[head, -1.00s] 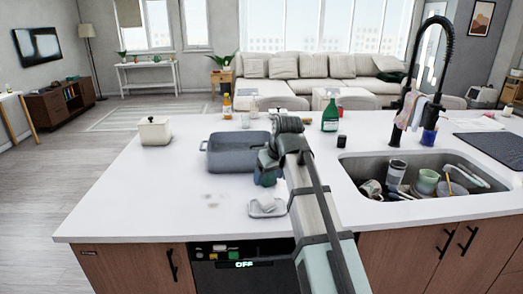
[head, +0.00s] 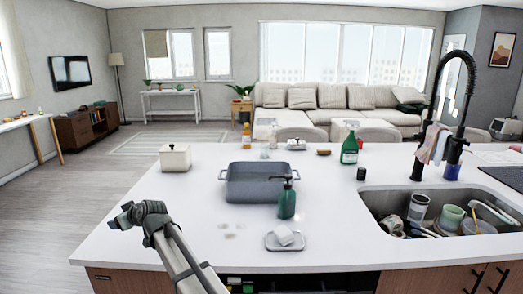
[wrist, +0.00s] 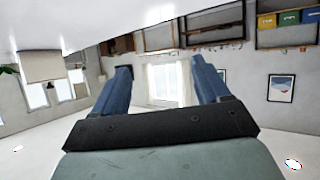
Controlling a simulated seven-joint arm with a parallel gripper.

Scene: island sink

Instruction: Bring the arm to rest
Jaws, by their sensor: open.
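My arm reaches in from the bottom of the head view. My gripper (head: 120,218) is at the left front of the white island counter (head: 130,262), around its left edge, with nothing in it. In the wrist view my gripper (wrist: 160,75) shows two blue fingers spread apart, open and empty. Beyond them that view shows only the room, upside down, with walls, windows and shelves. I cannot tell the gripper's exact height above the counter.
A grey roasting pan (head: 262,182), a green soap bottle (head: 286,200) and a small dish with a sponge (head: 285,241) stand right of my arm. A white canister (head: 175,158) stands behind it. The sink (head: 375,200) with dishes and a black faucet (head: 440,100) is farther right.

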